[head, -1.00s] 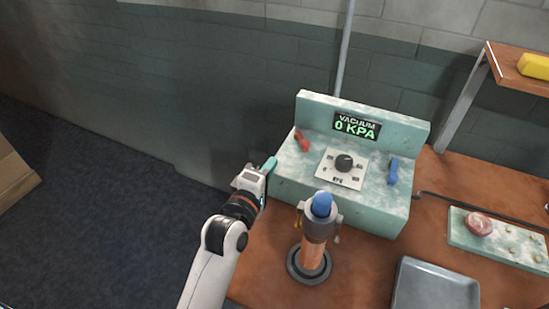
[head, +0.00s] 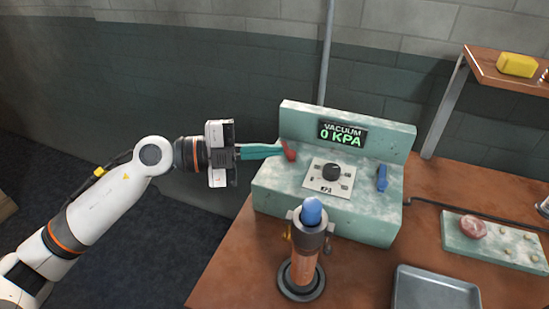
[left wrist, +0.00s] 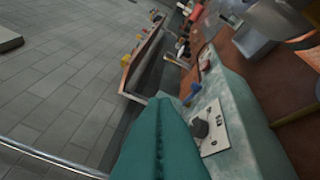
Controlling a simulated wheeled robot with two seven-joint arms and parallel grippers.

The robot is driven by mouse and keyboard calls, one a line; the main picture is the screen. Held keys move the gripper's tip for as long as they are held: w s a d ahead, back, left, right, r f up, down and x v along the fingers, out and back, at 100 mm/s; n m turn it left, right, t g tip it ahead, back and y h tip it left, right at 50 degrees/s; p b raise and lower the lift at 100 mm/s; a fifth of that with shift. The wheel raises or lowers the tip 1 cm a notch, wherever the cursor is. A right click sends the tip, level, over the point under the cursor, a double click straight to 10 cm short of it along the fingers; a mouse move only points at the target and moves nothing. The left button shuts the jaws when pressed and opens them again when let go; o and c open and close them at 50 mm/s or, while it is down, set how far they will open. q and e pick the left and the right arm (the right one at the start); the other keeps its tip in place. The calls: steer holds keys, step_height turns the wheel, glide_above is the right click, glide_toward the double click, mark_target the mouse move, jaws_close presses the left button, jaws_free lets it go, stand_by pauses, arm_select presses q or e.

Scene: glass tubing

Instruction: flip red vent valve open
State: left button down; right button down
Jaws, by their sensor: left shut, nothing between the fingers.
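The red vent valve (head: 289,151) is a small red lever on the left part of the pale green vacuum console (head: 269,196). My left gripper (head: 280,148) comes in from the left with its teal fingers shut and empty. Its fingertips are right beside the red lever in the head view; I cannot tell whether they touch. In the left wrist view the shut fingers (left wrist: 160,145) fill the lower middle, and the red lever does not show clearly. The console display (head: 342,133) reads VACUUM 0 KPA. My right gripper is not in view.
A black knob (head: 331,172) and a blue lever (head: 382,178) are on the console. A blue-topped burner (head: 303,268) stands in front of it. A grey tray (head: 436,290) lies to the right, and a wooden shelf (head: 500,76) rises at the right.

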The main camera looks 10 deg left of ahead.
arm_select(q)
steer(key=w+a+f+m+y, duration=0.1)
steer(key=w+a+f+y, duration=0.15)
steer(key=a, duration=0.25)
steer(key=w+a+f+m+y, duration=0.1)
steer(key=a+y, duration=0.3)
steer(key=a, duration=0.1)
steer(key=p, duration=0.2)
glide_toward(287, 156)
steer(key=f, duration=0.1)
steer(key=d+f, duration=0.1)
steer(key=f, duration=0.1)
steer(key=shift+d+t+y, duration=0.1)
steer(key=shift+t+y, duration=0.15)
steer(key=shift+t, duration=0.15)
steer(key=shift+w+d+f+p, duration=0.15)
steer(key=shift+w+d+p, duration=0.1)
steer(key=shift+w+d, duration=0.5)
steer(key=shift+w+d+f+p, duration=0.2)
steer(key=shift+w+d, duration=0.3)
steer(key=shift+d, duration=0.5)
